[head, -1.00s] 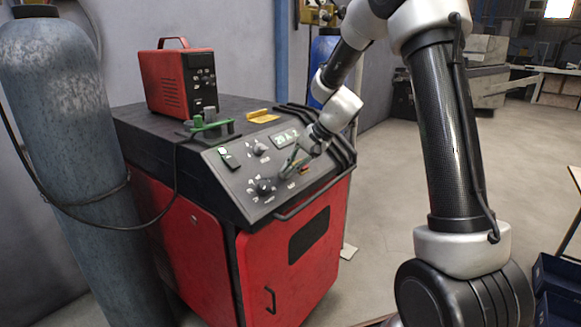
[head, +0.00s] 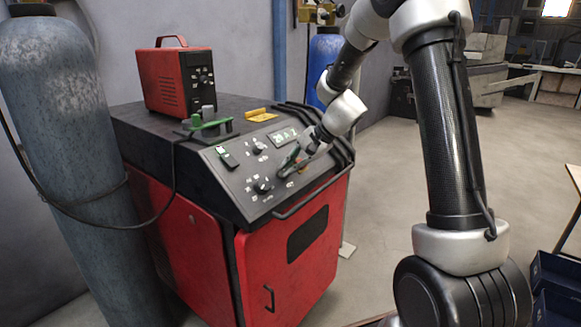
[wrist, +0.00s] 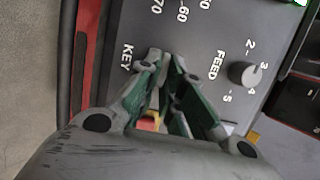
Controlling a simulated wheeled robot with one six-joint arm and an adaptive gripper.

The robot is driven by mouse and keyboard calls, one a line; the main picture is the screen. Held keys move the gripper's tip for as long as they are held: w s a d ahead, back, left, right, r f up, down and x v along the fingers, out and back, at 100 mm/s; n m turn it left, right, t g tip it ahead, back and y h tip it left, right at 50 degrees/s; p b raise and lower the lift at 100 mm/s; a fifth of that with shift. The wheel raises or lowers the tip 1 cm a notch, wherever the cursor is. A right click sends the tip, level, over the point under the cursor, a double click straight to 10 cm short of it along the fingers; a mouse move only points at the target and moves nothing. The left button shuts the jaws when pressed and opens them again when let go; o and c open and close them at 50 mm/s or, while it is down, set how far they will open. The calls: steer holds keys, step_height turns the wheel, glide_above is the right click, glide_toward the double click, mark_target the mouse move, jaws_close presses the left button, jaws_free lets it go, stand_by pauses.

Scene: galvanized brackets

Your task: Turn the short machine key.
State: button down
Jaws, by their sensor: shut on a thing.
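The control panel (head: 235,178) slopes across the front of the red and black machine. My gripper (head: 284,172) is down at the panel's lower right part; in the wrist view its green-lined fingers (wrist: 173,66) close together beside the printed word KEY (wrist: 126,60). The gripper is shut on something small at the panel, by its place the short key. The key itself is hidden by the fingertips in both views, so its angle cannot be told.
A FEED knob (wrist: 245,74) sits close to the fingers. A red and yellow part (wrist: 150,122) shows between the finger bases. A larger knob (head: 263,186) is left of the gripper. A front handrail (head: 305,197) borders the panel; a grey cylinder (head: 62,150) stands left.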

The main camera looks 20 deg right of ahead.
steer(key=c, duration=1.6)
jaws_free()
steer(key=shift+o, duration=0.2)
steer(key=v, duration=1.2)
steer(key=s+d+f+n+g+h, duration=0.1)
steer(key=s+d+f+n+g, duration=0.15)
steer(key=s+f, duration=0.2)
steer(key=s+d+r+n+t+h, duration=0.1)
steer(key=s+d+r+n+h, duration=0.1)
steer(key=s, duration=1.1)
steer(key=s+d+r+n+t+h, duration=0.1)
steer(key=s+r+n+h, duration=0.3)
steer(key=s, duration=0.9)
steer(key=shift+d+r+n+t, duration=0.35)
steer(key=shift+d+r+n, duration=0.3)
steer(key=shift+r, duration=0.35)
